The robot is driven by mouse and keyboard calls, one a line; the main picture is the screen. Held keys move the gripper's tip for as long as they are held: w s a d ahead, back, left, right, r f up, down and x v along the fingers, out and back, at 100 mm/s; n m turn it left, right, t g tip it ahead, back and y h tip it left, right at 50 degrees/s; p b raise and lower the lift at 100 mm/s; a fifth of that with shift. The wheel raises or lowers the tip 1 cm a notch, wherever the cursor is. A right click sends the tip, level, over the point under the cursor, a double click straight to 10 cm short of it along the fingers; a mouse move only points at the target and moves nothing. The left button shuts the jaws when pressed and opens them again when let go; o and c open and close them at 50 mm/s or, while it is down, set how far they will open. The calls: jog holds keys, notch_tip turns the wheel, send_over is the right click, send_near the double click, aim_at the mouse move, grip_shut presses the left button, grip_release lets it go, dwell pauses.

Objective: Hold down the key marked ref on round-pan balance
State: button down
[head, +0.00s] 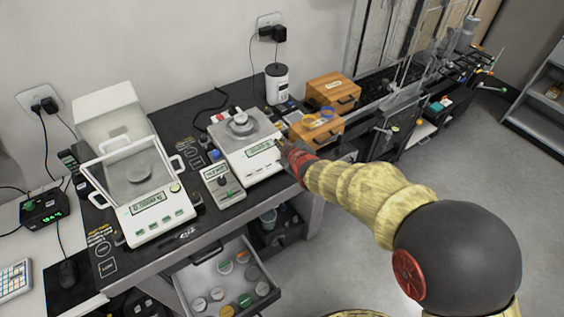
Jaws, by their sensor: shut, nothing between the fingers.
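A white balance (238,146) with a grey round piece (240,126) on top stands mid-table. Its display faces front, with keys at its front edge too small to read. My gripper (284,146) is shut and empty at this balance's right front corner, by the keys. I cannot tell whether it touches a key. A second white balance (152,212) at the left has a raised clear shield and a round pan (139,173) inside. Its key labels are unreadable, so I cannot tell which balance has the ref key.
A small grey device (223,186) stands between the balances. Wooden boxes (333,90) and a white-grey canister (277,84) stand behind my gripper. An open drawer (215,272) with several round lidded pots juts out below the table. The floor at the right is clear.

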jog(key=shift+f, duration=0.15)
jog(key=f+b, duration=0.1)
jog(key=f, duration=0.1)
jog(key=w+a+f+b, duration=0.1)
jog(key=f+b, duration=0.1)
jog(key=f, duration=0.1)
jog(key=f+b, duration=0.2)
jog(key=shift+w+a+f, duration=0.15)
jog(key=shift+w+f, duration=0.05)
jog(key=shift+w, duration=0.2)
jog(key=shift+w+a+f+b, duration=0.1)
jog(key=shift+w+f+b, duration=0.05)
jog(key=shift+f+b, duration=0.25)
jog(key=shift+f, duration=0.1)
dwell(1.0)
jog(key=shift+w+f+b, duration=0.1)
jog(key=shift+f+b, duration=0.2)
jog(key=shift+b, duration=0.2)
jog(key=shift+a+f+b, duration=0.1)
jog(key=shift+f+b, duration=0.3)
jog(key=shift+b, duration=0.05)
dwell(0.5)
jog(key=shift+r, duration=0.15)
dwell(2.6)
jog(key=shift+r+p, duration=0.4)
jog(key=shift+r, duration=0.3)
